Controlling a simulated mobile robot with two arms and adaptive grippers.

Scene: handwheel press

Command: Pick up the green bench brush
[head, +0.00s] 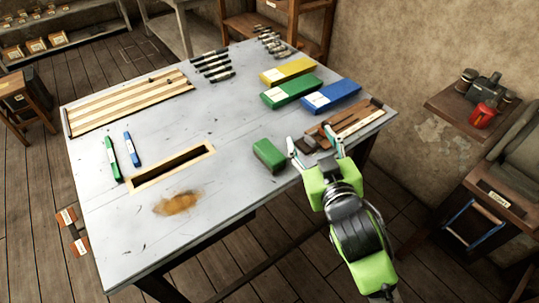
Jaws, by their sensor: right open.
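A small green block with rounded edges (268,154), which looks like the green bench brush, lies on the grey table near its right front edge. Its bristles cannot be made out. My right gripper (313,142) is open, with its fingers spread just right of the green block and apart from it. A small dark grey-brown block shows between the fingertips. No gripper is around the green block. My left gripper is not in view.
Green (290,92), blue (331,96) and yellow (287,71) boxes lie behind the gripper. A brown wooden rack (352,122) is beside its fingers. A framed slot (172,168) and two markers lie left.

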